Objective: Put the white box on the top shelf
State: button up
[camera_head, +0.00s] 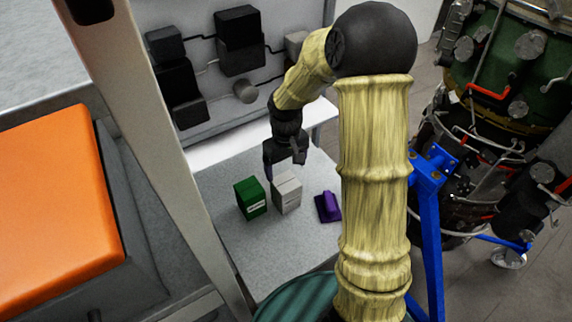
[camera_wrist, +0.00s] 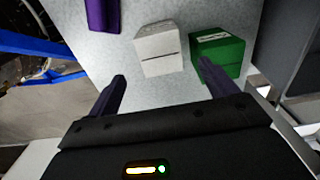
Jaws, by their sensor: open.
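The white box (camera_head: 287,195) stands upright on a grey speckled table (camera_head: 285,255), between a green box and a purple object in the head view. In the wrist view the white box (camera_wrist: 159,50) lies beyond the fingertips, roughly between their lines. My gripper (camera_head: 285,168) is open and empty, at the back of the white box in the head view. The wrist view shows its two dark fingers (camera_wrist: 162,70) spread apart, with a gap to the box. Whether a finger touches the box cannot be told. I cannot make out a top shelf for certain.
The green box (camera_head: 250,198) stands close beside the white box. The purple object (camera_head: 327,207) lies on its other side. A grey panel with black blocks (camera_head: 240,40) rises behind the table. A blue stand (camera_head: 430,210) with a turbine is at right. The table front is clear.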

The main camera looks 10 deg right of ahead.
jog(key=shift+s, duration=0.1)
jog(key=shift+s+r, duration=0.3)
jog(key=s+d+r+m+t, duration=0.1)
jog(key=s+r, duration=0.4)
jog(key=s, duration=0.9)
jog(key=m+t, duration=0.1)
jog(key=m, duration=0.1)
jog(key=shift+r+m+t, duration=0.15)
jog(key=shift+m+t, duration=0.15)
jog(key=shift+w, duration=0.1)
jog(key=shift+b+x, duration=0.8)
jog(key=shift+c, duration=0.5)
